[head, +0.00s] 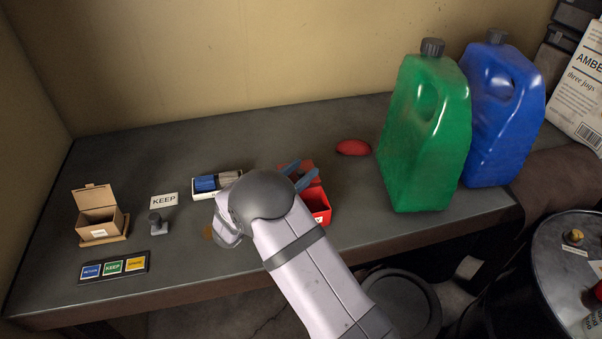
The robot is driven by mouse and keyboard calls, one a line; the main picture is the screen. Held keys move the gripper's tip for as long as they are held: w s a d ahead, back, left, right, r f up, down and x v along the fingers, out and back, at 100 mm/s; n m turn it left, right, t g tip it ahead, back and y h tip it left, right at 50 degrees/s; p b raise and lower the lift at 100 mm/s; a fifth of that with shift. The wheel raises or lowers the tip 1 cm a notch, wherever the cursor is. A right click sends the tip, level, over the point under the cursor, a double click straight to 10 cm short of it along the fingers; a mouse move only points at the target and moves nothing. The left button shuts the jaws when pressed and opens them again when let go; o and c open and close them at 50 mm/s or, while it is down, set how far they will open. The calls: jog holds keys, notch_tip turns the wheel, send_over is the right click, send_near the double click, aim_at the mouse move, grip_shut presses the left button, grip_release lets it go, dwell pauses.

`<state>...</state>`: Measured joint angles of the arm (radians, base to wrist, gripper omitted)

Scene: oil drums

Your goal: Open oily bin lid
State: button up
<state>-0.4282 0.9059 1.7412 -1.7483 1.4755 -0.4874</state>
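A small red bin (316,204) stands on the bench, partly hidden behind my arm. A white label edge shows on its front. A darker red panel, which looks like its lid (309,166), shows at the bin's back; its exact angle is hard to tell. My gripper (302,173) is over the bin, with two blue-grey fingers visible beyond my wrist, pointing up and right. The fingers stand apart with a gap between them. Whether either touches the lid cannot be seen. My wrist hides the bin's left side.
A red dome-shaped item (353,147) lies right of the bin. Green (425,140) and blue (505,115) jugs stand farther right. Left are a white tray (232,190), a KEEP card (164,200), a grey knob (156,222), an open cardboard box (98,215) and a button panel (113,267).

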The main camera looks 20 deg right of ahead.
jog(key=shift+s+a, duration=0.1)
jog(key=b+v, duration=0.2)
jog(key=v, duration=0.4)
jog(key=shift+f+b, duration=0.1)
jog(key=shift+b, duration=0.25)
jog(key=shift+s+a, duration=0.35)
jog(key=shift+a, duration=0.05)
jog(key=shift+d, duration=0.1)
